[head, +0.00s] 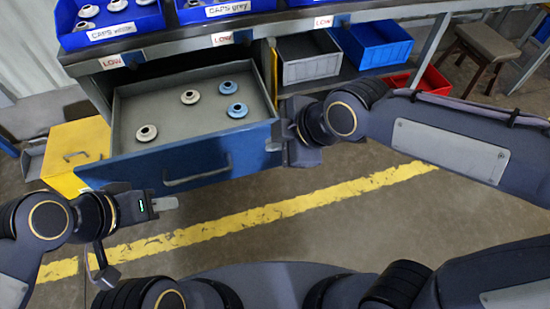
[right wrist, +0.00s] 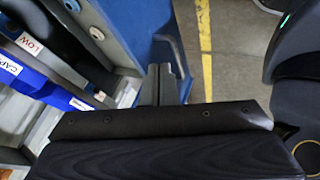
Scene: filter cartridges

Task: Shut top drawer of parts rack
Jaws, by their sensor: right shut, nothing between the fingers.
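The top drawer (head: 200,155) of the parts rack (head: 180,50) stands pulled out, with a blue front and a grey handle (head: 197,177). Several white and blue ring-shaped parts (head: 190,97) lie inside it. My right gripper (head: 274,147) is at the right end of the drawer front, shut and empty. In the right wrist view its fingertips (right wrist: 162,72) are together beside the blue drawer front (right wrist: 145,30); I cannot tell whether they touch it. My left gripper (head: 167,203) is in front of the drawer, below the handle and apart from it; its jaw opening cannot be made out.
Blue bins (head: 110,30) of caps stand on the rack top. A grey bin (head: 308,58) and a blue bin (head: 372,45) sit on the shelf right of the drawer. A yellow cabinet (head: 75,150) stands at left. The floor with its yellow line (head: 290,210) is clear.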

